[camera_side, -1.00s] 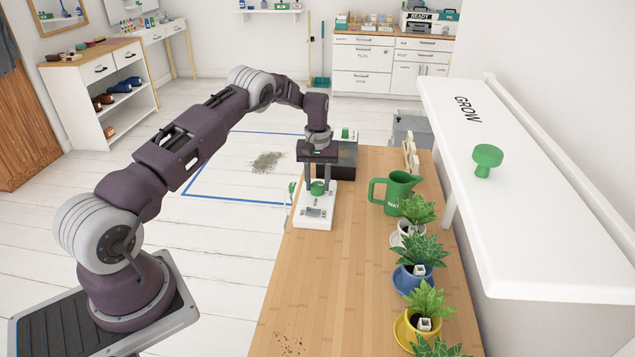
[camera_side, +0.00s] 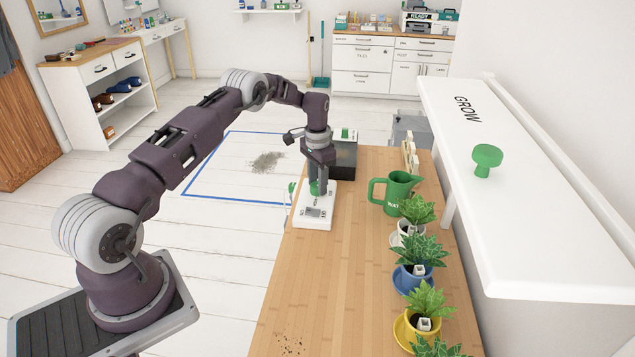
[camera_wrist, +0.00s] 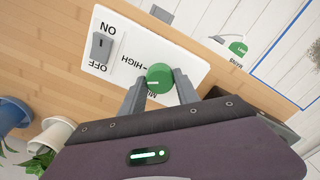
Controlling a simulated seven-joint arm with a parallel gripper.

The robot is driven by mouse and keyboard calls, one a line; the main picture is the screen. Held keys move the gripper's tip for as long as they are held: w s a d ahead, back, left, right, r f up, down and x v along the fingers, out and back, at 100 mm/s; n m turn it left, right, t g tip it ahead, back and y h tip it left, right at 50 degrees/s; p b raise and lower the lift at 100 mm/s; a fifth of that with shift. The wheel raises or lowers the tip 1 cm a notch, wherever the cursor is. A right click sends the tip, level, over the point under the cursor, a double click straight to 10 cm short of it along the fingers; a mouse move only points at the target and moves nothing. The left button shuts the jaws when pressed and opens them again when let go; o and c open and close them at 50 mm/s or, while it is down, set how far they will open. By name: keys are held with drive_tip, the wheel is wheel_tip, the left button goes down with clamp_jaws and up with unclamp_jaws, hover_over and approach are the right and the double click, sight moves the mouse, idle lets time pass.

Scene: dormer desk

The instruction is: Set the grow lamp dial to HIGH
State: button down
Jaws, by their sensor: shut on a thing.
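The grow lamp dial (camera_wrist: 159,76) is a round green knob on a white control panel (camera_wrist: 112,75). My gripper (camera_wrist: 160,85) is shut on the dial, one finger on each side. A pale line shows on the dial's face, on its left part in the wrist view. The panel's HIGH label lies left of the dial; another label beginning "MI" is partly hidden below it. In the side view the dial (camera_side: 318,187) is mostly hidden by my gripper (camera_side: 317,183), which points down over the panel (camera_side: 315,220).
A rocker switch (camera_wrist: 101,46) between ON and OFF is on the panel. A green watering can (camera_side: 396,192) and several potted plants stand right of it on the desk (camera_side: 325,285). A dark box (camera_side: 343,158) is behind. A white shelf (camera_side: 520,190) marked GROW overhangs the right side.

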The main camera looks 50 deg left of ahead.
drive_tip(key=m, duration=0.5)
drive_tip(key=shift+m, duration=0.3)
idle(0.4)
drive_tip(key=c, duration=0.9)
unclamp_jaws()
wheel_tip(320, 180, up, 7)
drive_tip(key=shift+r, duration=0.1)
